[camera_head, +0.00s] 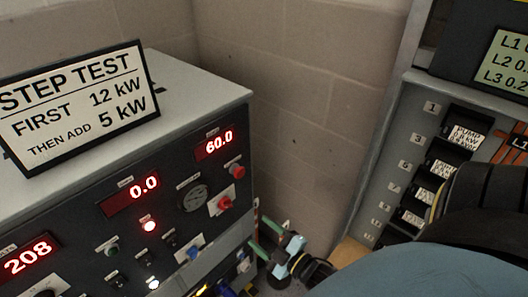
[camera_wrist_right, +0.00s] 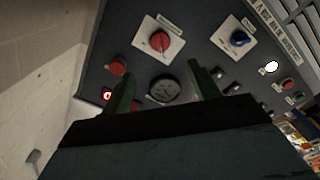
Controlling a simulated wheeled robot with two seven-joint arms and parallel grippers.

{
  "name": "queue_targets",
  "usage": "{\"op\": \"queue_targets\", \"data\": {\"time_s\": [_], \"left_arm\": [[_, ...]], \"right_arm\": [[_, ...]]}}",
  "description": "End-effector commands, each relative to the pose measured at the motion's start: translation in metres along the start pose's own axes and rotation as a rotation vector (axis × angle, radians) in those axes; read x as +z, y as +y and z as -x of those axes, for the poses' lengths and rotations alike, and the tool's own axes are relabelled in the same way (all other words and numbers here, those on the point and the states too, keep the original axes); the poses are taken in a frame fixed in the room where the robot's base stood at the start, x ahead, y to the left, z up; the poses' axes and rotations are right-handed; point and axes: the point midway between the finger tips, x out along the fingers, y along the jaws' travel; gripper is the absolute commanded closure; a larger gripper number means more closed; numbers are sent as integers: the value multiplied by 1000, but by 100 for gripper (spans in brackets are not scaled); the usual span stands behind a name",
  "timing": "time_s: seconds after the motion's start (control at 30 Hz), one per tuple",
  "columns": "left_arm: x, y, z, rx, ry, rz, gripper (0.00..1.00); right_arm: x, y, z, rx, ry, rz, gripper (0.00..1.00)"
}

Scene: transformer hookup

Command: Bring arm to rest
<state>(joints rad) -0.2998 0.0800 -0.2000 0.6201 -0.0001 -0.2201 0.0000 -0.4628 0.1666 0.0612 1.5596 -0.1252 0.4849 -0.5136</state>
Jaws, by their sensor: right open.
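My right gripper (camera_head: 262,240) is low in the middle of the head view, beside the right end of the dark control panel (camera_head: 85,228). Its two green fingers are apart with nothing between them. In the right wrist view the open fingers (camera_wrist_right: 163,86) point toward the panel face, with a round gauge (camera_wrist_right: 163,88) seen between them; I cannot tell the exact gap. My right arm fills the lower right of the head view. My left gripper is not in view.
The panel has red displays reading 208, 0.0 and 60.0 (camera_head: 215,143), with knobs and buttons. A STEP TEST sign (camera_head: 78,104) stands on the cabinet top. A grey breaker panel (camera_head: 397,145) is at right. A block wall (camera_head: 295,80) lies behind.

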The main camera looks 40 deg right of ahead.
Motion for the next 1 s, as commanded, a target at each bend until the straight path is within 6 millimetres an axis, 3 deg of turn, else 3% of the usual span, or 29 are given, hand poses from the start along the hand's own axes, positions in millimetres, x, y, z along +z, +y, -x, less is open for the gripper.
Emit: {"op": "queue_targets", "data": {"time_s": [0.33,0.47,0.57,0.77,0.87,1.0], "left_arm": [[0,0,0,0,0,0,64],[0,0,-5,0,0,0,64],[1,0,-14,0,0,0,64],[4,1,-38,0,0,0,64],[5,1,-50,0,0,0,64],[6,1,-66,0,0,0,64]], "right_arm": [[1,-1,0,-1,-2,-1,39],[17,-20,4,-36,-48,-34,39],[49,-60,14,-108,-147,-102,39],[132,-175,68,-313,-466,-291,39],[168,-230,110,-412,-644,-372,39],[206,-296,180,-535,-906,-464,39]]}}
